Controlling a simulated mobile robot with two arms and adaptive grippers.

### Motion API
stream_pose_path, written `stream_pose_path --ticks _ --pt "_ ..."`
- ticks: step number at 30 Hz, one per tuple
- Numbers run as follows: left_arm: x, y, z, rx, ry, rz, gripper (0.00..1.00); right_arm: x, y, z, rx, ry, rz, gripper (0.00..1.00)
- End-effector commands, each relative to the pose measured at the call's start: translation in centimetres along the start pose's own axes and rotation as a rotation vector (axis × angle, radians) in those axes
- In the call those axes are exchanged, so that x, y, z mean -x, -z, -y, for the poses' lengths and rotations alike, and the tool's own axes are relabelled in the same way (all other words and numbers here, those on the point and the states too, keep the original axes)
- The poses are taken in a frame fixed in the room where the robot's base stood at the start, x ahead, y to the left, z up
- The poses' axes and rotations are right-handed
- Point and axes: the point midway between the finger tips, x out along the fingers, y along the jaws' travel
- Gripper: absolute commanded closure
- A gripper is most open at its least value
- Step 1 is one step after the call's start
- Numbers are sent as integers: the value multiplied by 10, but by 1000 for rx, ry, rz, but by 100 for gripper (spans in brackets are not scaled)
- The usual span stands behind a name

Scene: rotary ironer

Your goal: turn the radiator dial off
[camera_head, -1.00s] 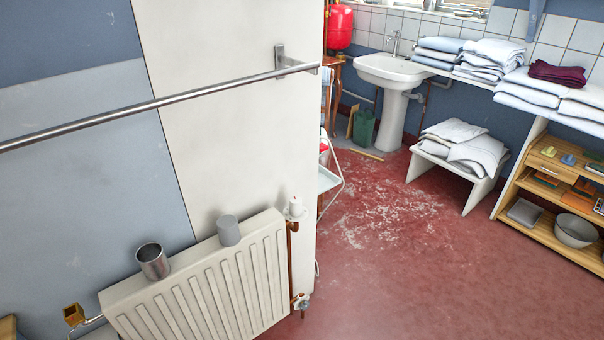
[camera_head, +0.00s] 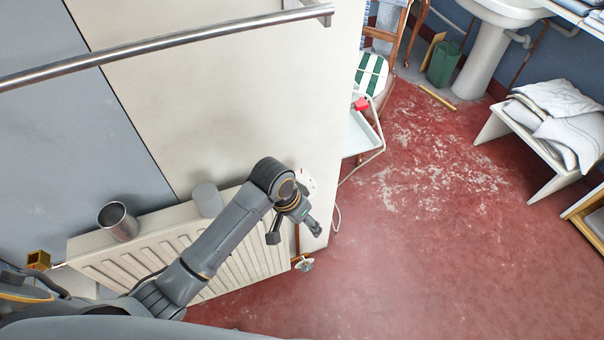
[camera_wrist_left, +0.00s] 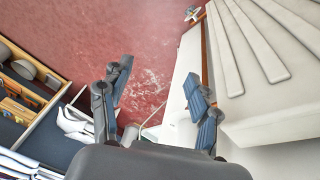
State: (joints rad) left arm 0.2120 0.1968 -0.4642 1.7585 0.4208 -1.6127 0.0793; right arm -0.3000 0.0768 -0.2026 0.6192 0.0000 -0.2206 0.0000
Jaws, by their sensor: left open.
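The white radiator (camera_head: 248,262) stands against the cream wall panel in the head view, and its ribbed front fills the right of the left wrist view (camera_wrist_left: 262,50). The white radiator dial (camera_head: 307,181) shows only in part at the radiator's upper right end, behind my left wrist. My left gripper (camera_head: 294,232) is open and empty, below and in front of the dial. In the left wrist view its two fingers stand wide apart (camera_wrist_left: 160,95), with floor and the wall's pale edge behind them. My right gripper is out of view.
A metal cup (camera_head: 118,222) and a grey cylinder (camera_head: 207,200) stand on the radiator. A lower pipe valve (camera_head: 303,263) is near the floor. A metal rail (camera_head: 170,42) crosses the wall above. The red floor (camera_head: 420,240) to the right is clear.

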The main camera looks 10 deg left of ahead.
Motion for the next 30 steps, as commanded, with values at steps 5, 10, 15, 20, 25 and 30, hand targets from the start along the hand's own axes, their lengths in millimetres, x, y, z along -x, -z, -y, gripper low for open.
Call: stream_pose_path --ticks 5,10,15,20,25,30 --pt "45 43 0 -98 15 57 38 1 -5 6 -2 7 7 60" --pt "79 80 16 -139 53 130 38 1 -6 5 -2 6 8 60" --pt "117 109 35 -145 101 193 38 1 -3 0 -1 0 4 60" --pt "143 124 48 -137 131 228 38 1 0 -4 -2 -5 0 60" --pt "149 127 52 -131 141 244 38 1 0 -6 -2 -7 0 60" --pt "130 122 56 -130 139 246 38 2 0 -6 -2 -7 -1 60"
